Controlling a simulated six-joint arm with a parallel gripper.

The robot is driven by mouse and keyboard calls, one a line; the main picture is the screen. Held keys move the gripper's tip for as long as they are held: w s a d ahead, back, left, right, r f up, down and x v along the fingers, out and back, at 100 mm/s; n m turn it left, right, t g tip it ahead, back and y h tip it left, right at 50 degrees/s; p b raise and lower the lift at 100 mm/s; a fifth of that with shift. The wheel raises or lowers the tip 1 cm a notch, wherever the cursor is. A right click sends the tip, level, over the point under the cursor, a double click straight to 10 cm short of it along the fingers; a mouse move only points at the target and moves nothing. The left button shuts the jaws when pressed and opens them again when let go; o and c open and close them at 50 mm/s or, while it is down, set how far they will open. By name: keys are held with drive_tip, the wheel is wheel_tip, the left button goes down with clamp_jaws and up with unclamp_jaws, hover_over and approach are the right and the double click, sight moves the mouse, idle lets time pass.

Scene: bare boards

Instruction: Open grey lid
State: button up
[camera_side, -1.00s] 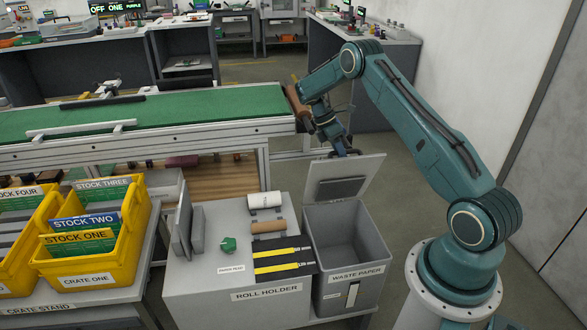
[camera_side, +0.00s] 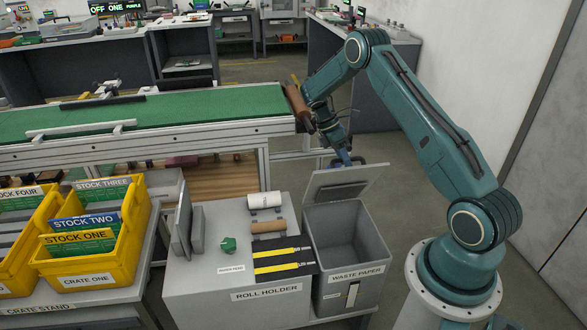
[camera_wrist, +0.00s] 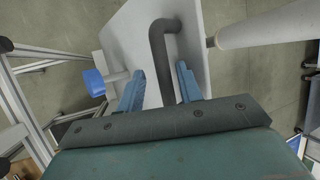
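The grey lid (camera_side: 366,175) stands raised at the rear of the waste paper bin (camera_side: 348,275), tilted, with a darker panel on the face towards the side camera. The bin's mouth is uncovered. My gripper (camera_side: 343,158) is at the lid's upper edge, behind it. In the wrist view the lid is a pale plate (camera_wrist: 205,75) with a dark bent handle (camera_wrist: 163,50). The two blue fingers of my gripper (camera_wrist: 160,72) are apart, one on each side of the handle, with gaps showing. Whether either finger touches the handle or lid I cannot tell.
The roll holder (camera_side: 185,275) stands left of the bin, with a white roll (camera_side: 259,201) and a brown roll (camera_side: 268,226). The green conveyor (camera_side: 200,108) ends close beside my wrist. Yellow crates (camera_side: 127,245) stand at the left. Floor right of the bin is clear.

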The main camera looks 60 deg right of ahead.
drive_tip(key=shift+s+a+f, duration=0.3)
drive_tip(key=shift+s+a, duration=0.25)
drive_tip(key=shift+a, duration=0.05)
drive_tip(key=s+a+f+t+h, duration=0.1)
drive_tip(key=s+a+f, duration=0.5)
drive_tip(key=f, duration=0.3)
drive_tip(key=s+a+f, duration=0.5)
drive_tip(key=f, duration=0.5)
drive_tip(key=w+a+r, duration=0.1)
drive_tip(key=w+r, duration=0.1)
drive_tip(key=r, duration=0.3)
drive_tip(key=w+a+r+m, duration=0.1)
drive_tip(key=w+r, duration=0.1)
drive_tip(key=r, duration=0.4)
drive_tip(key=w+a+r, duration=0.1)
drive_tip(key=w+r, duration=0.2)
drive_tip(key=r, duration=0.2)
drive_tip(key=a+r+m+t, duration=0.2)
drive_tip(key=a+r, duration=0.1)
drive_tip(key=r, duration=0.7)
drive_tip(key=s+a+r+m+t, duration=0.1)
drive_tip(key=a+r+m+t, duration=0.1)
drive_tip(key=r, duration=0.7)
drive_tip(key=shift+s+a+r+t, duration=0.15)
drive_tip(key=shift+a+r+t, duration=0.35)
drive_tip(key=shift+a, duration=0.5)
